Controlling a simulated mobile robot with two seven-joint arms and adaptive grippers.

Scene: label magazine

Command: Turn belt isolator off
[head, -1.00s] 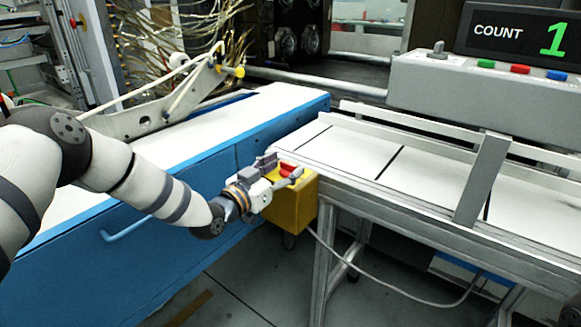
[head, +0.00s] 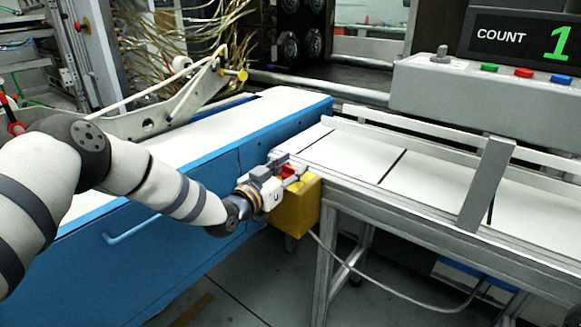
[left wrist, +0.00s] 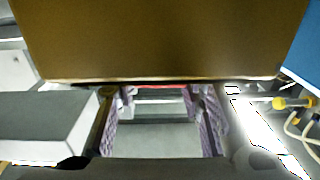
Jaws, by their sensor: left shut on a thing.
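The belt isolator is a yellow box (head: 297,208) on the near left end of the conveyor frame, with a red handle (head: 288,171) on top. My left gripper (head: 289,167) is at the top of the box, its fingers on either side of the red handle and shut on it. In the left wrist view the box fills the upper part as a dark brownish yellow face (left wrist: 165,40). A thin red sliver of the handle (left wrist: 168,87) shows below it between the two fingers (left wrist: 160,125). The handle's exact angle is mostly hidden. My right gripper is not in view.
The white conveyor belt (head: 345,158) with metal side rails runs to the right of the box. A blue cabinet (head: 150,250) stands to the left. A grey control panel (head: 480,95) with coloured buttons and a COUNT display (head: 525,35) reading 1 stands behind.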

